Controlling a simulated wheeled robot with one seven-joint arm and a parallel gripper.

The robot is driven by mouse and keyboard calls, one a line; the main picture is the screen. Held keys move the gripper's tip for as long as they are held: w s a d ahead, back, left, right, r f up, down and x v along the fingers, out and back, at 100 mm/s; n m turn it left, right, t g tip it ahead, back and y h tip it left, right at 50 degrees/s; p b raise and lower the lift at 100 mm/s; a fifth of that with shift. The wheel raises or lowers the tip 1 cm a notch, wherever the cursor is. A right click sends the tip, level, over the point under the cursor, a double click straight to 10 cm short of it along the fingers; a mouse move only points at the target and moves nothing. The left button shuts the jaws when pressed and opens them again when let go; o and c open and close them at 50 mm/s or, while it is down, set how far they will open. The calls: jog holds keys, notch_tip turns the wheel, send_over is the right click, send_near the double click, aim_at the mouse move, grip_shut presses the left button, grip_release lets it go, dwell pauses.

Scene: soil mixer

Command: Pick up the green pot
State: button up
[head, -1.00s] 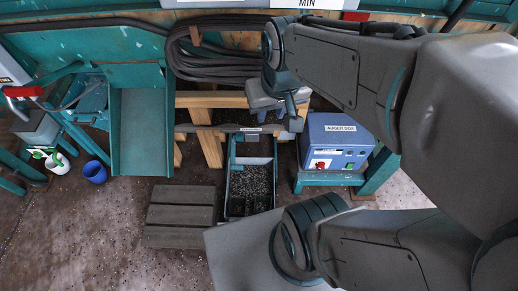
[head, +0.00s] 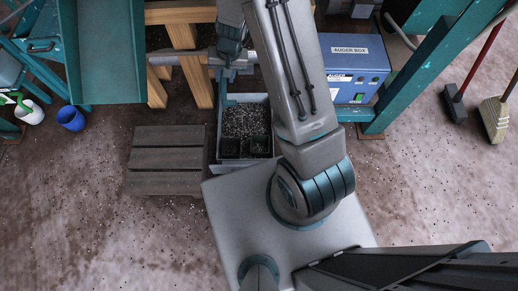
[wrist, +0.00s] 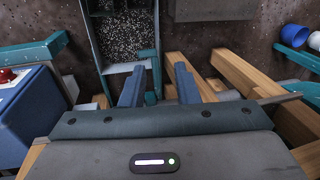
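No clearly green pot shows. Two small dark pots, a left one (head: 230,148) and a right one (head: 260,145), stand at the near end of a tray (head: 214,168) of dark speckled soil; their colour is hard to tell. In the wrist view the tray (wrist: 90,37) lies ahead of the fingers, with its soil showing. My gripper (wrist: 158,84) is open, its two blue fingers apart with nothing between them. In the head view my gripper (head: 230,72) is just beyond the tray's far end, partly hidden by my arm.
A blue auger box (head: 352,65) stands right of the tray. A wooden pallet (head: 166,160) lies left of it. Wooden beams (wrist: 215,85) are close beside my fingers. A blue bucket (head: 71,118) and a white one (head: 30,113) stand far left, brooms (head: 494,118) far right.

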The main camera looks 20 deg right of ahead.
notch_tip(320, 180, down, 17)
jog(key=d+m+h+b, duration=0.1)
jog(key=b, duration=0.4)
jog(key=g+h+b, duration=0.1)
jog(key=h+b, duration=0.1)
jog(key=b, duration=0.7)
send_over(255, 139)
jog(key=s+a, duration=0.2)
jog(key=a, duration=0.1)
notch_tip(255, 139, down, 27)
jog(key=shift+m, duration=0.3)
jog(key=f+b, duration=0.2)
jog(key=f, duration=0.1)
jog(key=f+b, duration=0.1)
jog(key=shift+s+d+f, duration=0.1)
jog(key=shift+s+f, duration=0.1)
jog(key=shift+s, duration=0.15)
jog(key=shift+f+b, duration=0.45)
jog(key=shift+f, duration=0.15)
grip_shut()
